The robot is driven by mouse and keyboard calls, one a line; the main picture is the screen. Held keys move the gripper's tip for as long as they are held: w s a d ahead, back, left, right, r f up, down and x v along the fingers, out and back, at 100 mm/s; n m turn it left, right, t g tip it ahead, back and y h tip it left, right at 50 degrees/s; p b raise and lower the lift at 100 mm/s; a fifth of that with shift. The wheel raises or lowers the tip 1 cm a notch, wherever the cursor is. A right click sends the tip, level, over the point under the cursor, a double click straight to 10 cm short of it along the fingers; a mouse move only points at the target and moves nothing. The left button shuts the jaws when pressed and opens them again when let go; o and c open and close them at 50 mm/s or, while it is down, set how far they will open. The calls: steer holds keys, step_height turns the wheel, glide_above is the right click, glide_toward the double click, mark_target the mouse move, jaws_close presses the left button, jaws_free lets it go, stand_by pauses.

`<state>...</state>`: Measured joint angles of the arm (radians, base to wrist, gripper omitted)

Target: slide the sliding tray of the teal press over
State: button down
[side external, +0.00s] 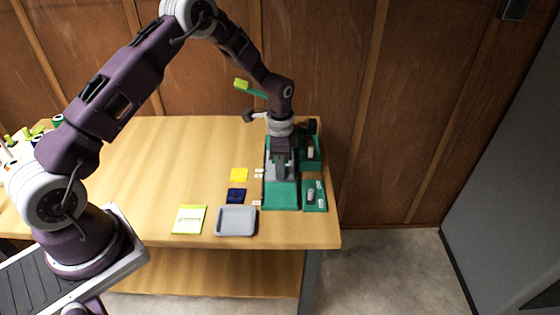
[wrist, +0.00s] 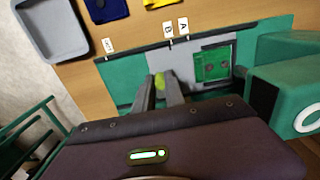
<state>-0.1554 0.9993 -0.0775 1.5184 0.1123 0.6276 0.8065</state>
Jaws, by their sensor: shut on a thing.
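The teal press (side external: 281,198) stands at the right end of the table. Its flat teal base (wrist: 118,78) crosses the wrist view. The grey sliding tray (wrist: 184,62) lies on this base and carries a green circuit board (wrist: 212,66). My gripper (wrist: 160,84) is shut on a small lime knob (wrist: 159,80) at the tray's left part. In the side view my gripper (side external: 281,172) points down over the press and hides much of the tray. Small white labels (wrist: 183,25) stand along the base's edge; one reads A, the one beside it seems to read D, and another (wrist: 108,45) sits farther left.
A teal block (wrist: 292,92) rises right of the tray. A teal lever with a lime handle (side external: 241,84) sticks up behind. A teal holder (side external: 314,196) stands right of the press. A grey dish (side external: 236,221), navy square (side external: 237,195) and yellow square (side external: 239,174) lie left.

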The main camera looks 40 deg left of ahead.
steer(key=shift+s+d, duration=3.5)
steer(key=shift+d, duration=0.1)
steer(key=c, duration=1.4)
jaws_free()
step_height(320, 180, up, 6)
step_height(320, 180, up, 4)
steer(key=shift+r, duration=0.1)
